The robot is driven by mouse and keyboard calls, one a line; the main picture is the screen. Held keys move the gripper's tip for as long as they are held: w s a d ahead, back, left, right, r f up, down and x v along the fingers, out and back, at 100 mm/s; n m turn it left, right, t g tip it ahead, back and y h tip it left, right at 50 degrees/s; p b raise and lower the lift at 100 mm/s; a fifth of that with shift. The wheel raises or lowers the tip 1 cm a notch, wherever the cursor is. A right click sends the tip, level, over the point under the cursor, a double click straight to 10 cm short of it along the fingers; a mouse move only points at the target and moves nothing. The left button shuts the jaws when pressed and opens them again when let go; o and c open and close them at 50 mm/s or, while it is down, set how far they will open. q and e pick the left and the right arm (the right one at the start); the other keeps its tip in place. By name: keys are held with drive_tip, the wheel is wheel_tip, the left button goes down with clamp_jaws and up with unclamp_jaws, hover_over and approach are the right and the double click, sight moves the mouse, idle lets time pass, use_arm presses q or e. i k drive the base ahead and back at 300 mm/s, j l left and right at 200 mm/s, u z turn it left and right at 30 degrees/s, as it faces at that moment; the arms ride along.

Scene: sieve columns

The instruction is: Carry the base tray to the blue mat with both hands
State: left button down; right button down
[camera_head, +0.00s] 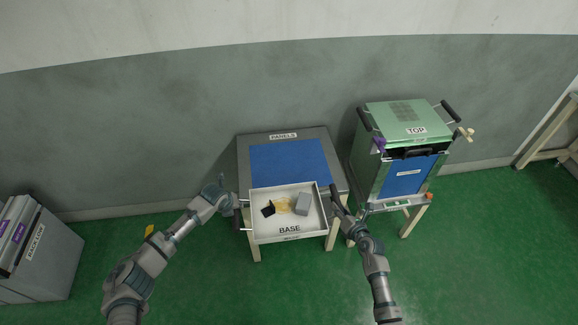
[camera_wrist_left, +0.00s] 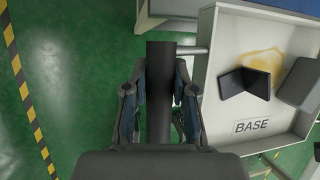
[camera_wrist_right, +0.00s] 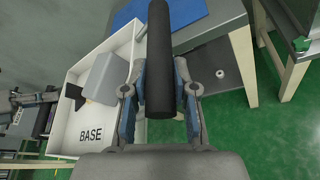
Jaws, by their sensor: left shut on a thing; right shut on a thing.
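The base tray (camera_head: 262,235) is a white open box labelled BASE, with a black angled piece, a yellowish patch and a grey block inside. It is held in front of the table, its far edge overlapping the blue mat (camera_head: 285,158) in the head view. My left gripper (camera_head: 236,208) is shut on the tray's black left handle, which stands between its fingers in the left wrist view (camera_wrist_left: 160,100). My right gripper (camera_head: 335,200) is shut on the black right handle, seen in the right wrist view (camera_wrist_right: 160,90). The mat's near part is hidden by the tray.
The grey table labelled PANELS (camera_head: 330,160) bears the mat. A green cabinet labelled TOP (camera_head: 385,150) stands close on its right, with handles sticking out. A grey bin (camera_head: 45,255) stands at the far left. The green floor in front is clear.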

sight(289, 164)
drive_tip(key=i, duration=1)
